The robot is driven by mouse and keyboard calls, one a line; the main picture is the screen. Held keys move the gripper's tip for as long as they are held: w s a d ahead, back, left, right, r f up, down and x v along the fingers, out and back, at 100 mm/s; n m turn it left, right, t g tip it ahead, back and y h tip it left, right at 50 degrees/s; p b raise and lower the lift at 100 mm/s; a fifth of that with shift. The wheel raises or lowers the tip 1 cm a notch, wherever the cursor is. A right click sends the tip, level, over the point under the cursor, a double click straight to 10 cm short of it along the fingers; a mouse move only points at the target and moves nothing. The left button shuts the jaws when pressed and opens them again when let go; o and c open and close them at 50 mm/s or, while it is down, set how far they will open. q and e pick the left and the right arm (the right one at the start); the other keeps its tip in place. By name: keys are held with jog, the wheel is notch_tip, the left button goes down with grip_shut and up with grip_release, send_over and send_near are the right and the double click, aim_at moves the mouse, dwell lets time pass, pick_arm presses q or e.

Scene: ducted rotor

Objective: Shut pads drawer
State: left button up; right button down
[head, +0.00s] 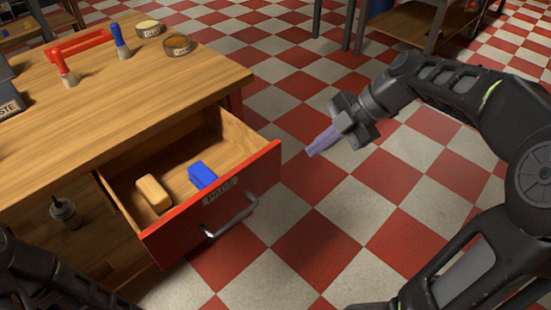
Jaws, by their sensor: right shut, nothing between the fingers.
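The pads drawer (262,172) stands pulled out from the wooden workbench, with a red front, a "PADS" label and a metal bar handle (231,216). Inside it lie a tan block (153,194) and a blue block (202,175), apart from each other. My right gripper (312,152) is shut and empty, to the right of the drawer front and apart from it, over the floor. My left arm shows at the bottom left corner; its gripper is not in view.
The checkered floor right of the drawer is clear.

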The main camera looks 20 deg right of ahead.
send_near(265, 169)
jog(key=x, duration=0.4)
jog(key=shift+w+a+f+b, duration=0.1)
jog(key=shift+a+f+b, duration=0.2)
dwell(0.3)
jog(key=shift+w, duration=0.1)
